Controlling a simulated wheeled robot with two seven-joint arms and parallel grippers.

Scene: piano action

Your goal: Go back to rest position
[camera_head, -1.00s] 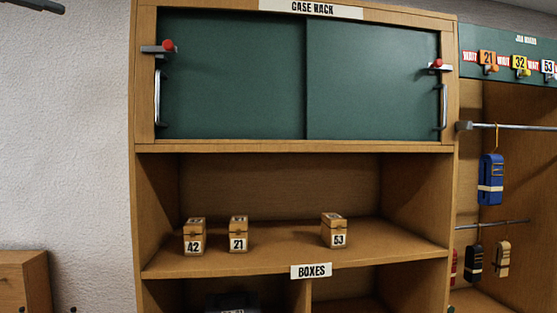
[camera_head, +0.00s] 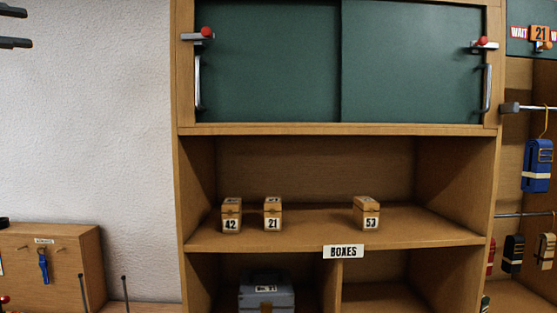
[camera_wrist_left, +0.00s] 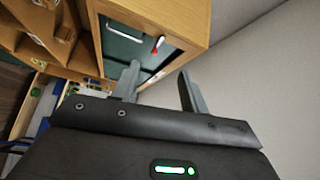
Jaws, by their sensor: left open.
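My left gripper (camera_head: 16,27) shows at the top left edge of the head view. Its two dark fingers are apart and nothing is between them. It is in front of the white wall, left of the wooden case rack and clear of it. In the left wrist view the same gripper (camera_wrist_left: 160,85) has its fingers spread and empty, with the rack's green door beyond. My right gripper is not in view.
The case rack has two shut green sliding doors (camera_head: 265,65) with red-tipped latches. Below, boxes 42 (camera_head: 231,215), 21 (camera_head: 272,215) and 53 (camera_head: 367,214) stand on a shelf. A wooden key cabinet (camera_head: 75,262) is at lower left. Straps (camera_head: 537,166) hang at right.

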